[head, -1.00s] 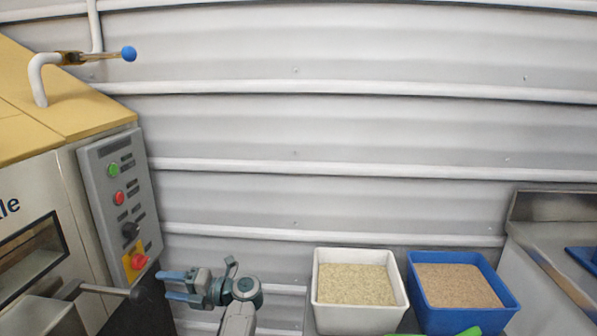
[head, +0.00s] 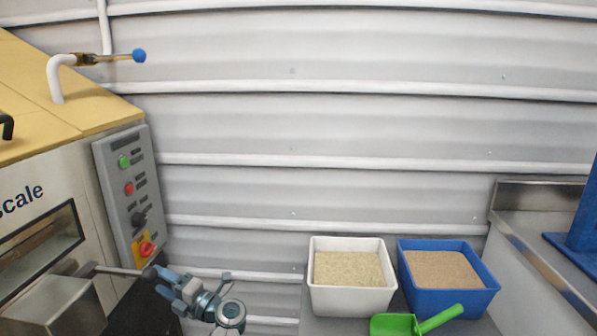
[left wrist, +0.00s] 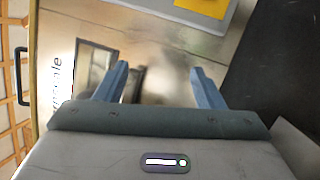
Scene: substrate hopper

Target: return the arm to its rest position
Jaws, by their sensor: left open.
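My left gripper (head: 165,283) is low in the head view, left of centre, beside the lever's dark knob at the machine's front. In the left wrist view its two blue fingers (left wrist: 163,82) are apart with nothing between them. Behind them is the machine's metal front with its dark window (left wrist: 95,68). I cannot tell from the head view whether the fingers touch the lever (head: 118,270). My right gripper is not in view.
The machine's control panel (head: 127,190) stands just above the gripper. A white bin (head: 350,300) and a blue bin (head: 450,303) of granular material stand at right, with a green scoop (head: 405,324) in front. A metal counter (head: 545,260) is at far right.

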